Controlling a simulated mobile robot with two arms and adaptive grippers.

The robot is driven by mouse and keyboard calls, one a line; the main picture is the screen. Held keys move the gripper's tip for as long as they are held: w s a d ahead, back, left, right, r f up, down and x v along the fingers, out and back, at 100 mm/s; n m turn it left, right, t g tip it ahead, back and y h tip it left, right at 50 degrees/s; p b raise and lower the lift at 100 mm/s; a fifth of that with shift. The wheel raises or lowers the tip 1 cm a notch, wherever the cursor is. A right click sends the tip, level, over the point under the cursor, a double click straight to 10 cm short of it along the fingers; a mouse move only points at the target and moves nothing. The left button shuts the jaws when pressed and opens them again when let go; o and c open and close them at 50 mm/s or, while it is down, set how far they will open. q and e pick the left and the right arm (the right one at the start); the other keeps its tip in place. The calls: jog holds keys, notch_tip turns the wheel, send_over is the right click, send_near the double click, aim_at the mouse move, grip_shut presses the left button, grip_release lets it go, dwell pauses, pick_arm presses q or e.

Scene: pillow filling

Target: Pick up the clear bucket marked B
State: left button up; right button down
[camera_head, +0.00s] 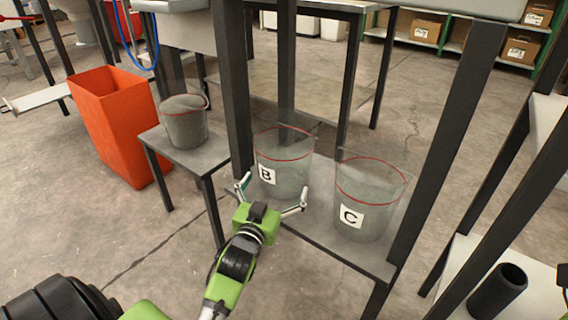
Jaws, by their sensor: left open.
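The clear bucket marked B (284,166) stands upright on a low grey shelf (330,243) between dark posts. It has a red line around its upper part and a white label with a black B. My left gripper (271,197) is in front of the bucket, its two fingers spread wide to either side of the bucket's lower part. I cannot tell whether the fingers touch it. A matching clear bucket marked C (368,200) stands to the right on the same shelf. My right gripper is not in view.
Another clear bucket with grey filling (184,121) stands on a small grey table (158,141) to the left. An orange-red bin (112,122) is on the floor beside it. Dark posts (234,90) flank the shelf.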

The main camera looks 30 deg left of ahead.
pick_arm(q)
jog(key=shift+b+x, duration=0.45)
jog(key=shift+x, duration=1)
jog(key=c, duration=1.1)
jog(key=shift+r, duration=0.1)
